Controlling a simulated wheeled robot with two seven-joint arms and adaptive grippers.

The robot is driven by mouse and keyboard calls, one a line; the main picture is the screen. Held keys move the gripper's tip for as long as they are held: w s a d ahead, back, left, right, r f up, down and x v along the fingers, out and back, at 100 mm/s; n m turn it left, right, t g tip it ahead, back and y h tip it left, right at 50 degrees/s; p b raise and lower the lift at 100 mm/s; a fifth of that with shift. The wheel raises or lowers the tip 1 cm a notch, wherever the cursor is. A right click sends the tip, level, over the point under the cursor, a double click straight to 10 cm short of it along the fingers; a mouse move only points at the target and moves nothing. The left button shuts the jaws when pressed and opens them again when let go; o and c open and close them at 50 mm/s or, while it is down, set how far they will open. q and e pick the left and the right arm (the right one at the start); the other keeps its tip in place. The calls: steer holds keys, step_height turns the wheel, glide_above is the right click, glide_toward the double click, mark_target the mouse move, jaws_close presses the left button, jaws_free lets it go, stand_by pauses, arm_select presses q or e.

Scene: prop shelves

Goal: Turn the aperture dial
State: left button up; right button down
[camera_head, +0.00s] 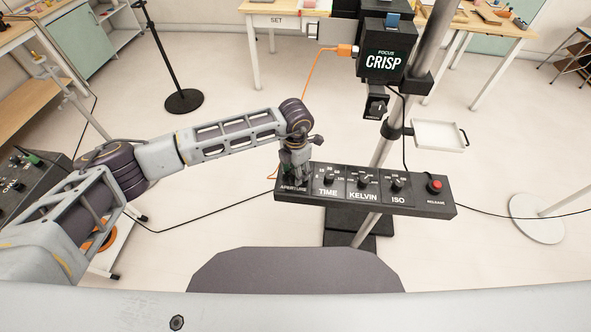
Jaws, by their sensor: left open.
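The black control panel (420,200) is mounted on a metal stand in front of me, tilted slightly down to the right. Its labels read APERTURE, TIME, KELVIN and ISO. My left gripper (294,178) points down over the panel's left end, at the APERTURE label. The gripper is open. My right gripper is not in view.
A red release button (435,186) is at the panel's right end. A black box marked FOCUS CRISP (385,55) sits above on the stand pole (428,50), with an orange cable. A small white tray (438,135) juts out to the right. Black cables run across the floor.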

arm_select(q)
step_height(320, 180, up, 12)
stand_by(0.8)
stand_by(0.6)
